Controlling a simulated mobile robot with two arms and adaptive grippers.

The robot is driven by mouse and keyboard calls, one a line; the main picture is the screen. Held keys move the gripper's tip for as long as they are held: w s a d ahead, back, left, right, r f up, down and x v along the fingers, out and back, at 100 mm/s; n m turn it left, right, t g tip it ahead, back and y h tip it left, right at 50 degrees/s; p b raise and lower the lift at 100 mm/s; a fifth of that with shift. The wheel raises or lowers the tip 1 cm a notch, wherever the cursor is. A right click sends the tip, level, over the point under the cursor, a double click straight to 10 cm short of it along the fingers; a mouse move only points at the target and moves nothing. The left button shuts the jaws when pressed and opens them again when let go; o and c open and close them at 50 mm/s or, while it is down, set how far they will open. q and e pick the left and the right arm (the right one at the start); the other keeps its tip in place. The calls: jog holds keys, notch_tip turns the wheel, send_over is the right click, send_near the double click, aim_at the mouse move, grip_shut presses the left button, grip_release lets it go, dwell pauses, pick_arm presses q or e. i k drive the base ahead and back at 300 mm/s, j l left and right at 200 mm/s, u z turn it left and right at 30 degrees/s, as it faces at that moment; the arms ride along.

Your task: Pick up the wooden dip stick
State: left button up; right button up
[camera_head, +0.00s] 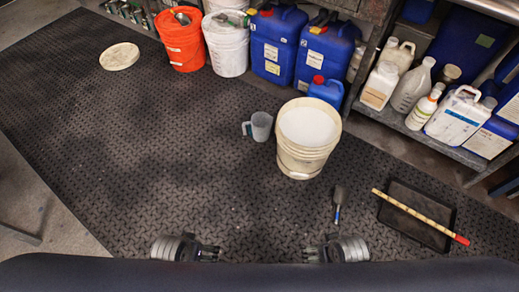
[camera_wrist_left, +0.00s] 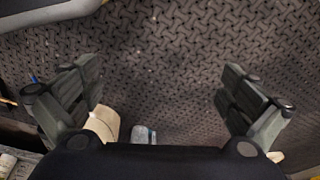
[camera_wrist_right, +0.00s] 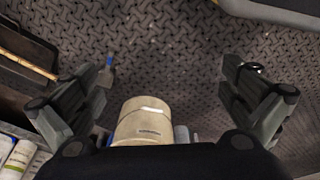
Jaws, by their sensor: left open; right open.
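The wooden dip stick (camera_head: 422,216) is a long pale yellow-tan rod with a red end at its lower right. It lies slantwise across a black tray (camera_head: 397,238) on the floor at the right of the head view. Part of it shows in the right wrist view (camera_wrist_right: 28,65) at the left edge. My right gripper (camera_head: 308,253) is open and empty, left of the tray and apart from the stick. My left gripper (camera_head: 214,252) is open and empty, farther left. The left wrist view shows its spread fingers (camera_wrist_left: 160,90) over bare mat.
A cream bucket (camera_head: 298,160) with pale contents stands ahead, with a grey jug (camera_head: 261,127) beside it. A dark scraper-like tool (camera_head: 339,200) lies left of the tray. Shelves with bottles (camera_head: 411,88) line the right. An orange bucket (camera_head: 181,45) stands behind.

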aim_at(456, 238)
jog(key=z, duration=1.95)
